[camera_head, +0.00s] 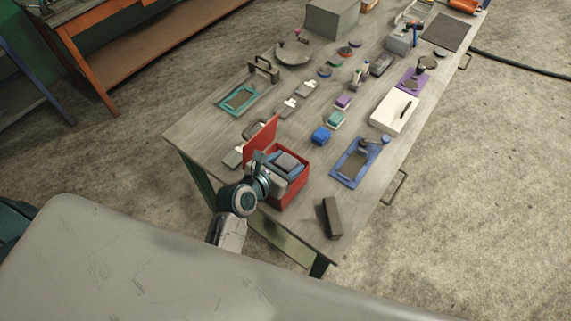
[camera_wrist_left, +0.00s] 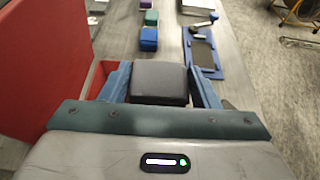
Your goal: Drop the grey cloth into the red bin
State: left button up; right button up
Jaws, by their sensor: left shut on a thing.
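The red bin (camera_head: 296,187) stands at the near end of the long table, with its red lid (camera_head: 262,137) raised on the left. The lid also shows large at the left of the left wrist view (camera_wrist_left: 45,70). My left gripper (camera_head: 284,166) is over the bin's opening, its blue fingers shut on the grey cloth (camera_wrist_left: 160,80). The cloth looks like a folded dark grey block and shows in the head view (camera_head: 289,160) within the bin's outline. I cannot tell how far it is below the rim. My right gripper is not in view.
On the table (camera_head: 215,122), a blue block (camera_head: 321,135) and a blue frame (camera_head: 358,162) are beyond the bin. Several small items fill the middle; the near right corner has some bare room.

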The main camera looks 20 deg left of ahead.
pick_arm(q)
notch_tip(320, 180, down, 2)
jog(key=shift+f, duration=0.1)
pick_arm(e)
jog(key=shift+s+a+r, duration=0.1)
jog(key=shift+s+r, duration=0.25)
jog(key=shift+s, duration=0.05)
pick_arm(q)
jog(key=shift+f, duration=0.2)
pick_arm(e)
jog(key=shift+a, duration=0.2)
pick_arm(q)
jog(key=o, duration=1)
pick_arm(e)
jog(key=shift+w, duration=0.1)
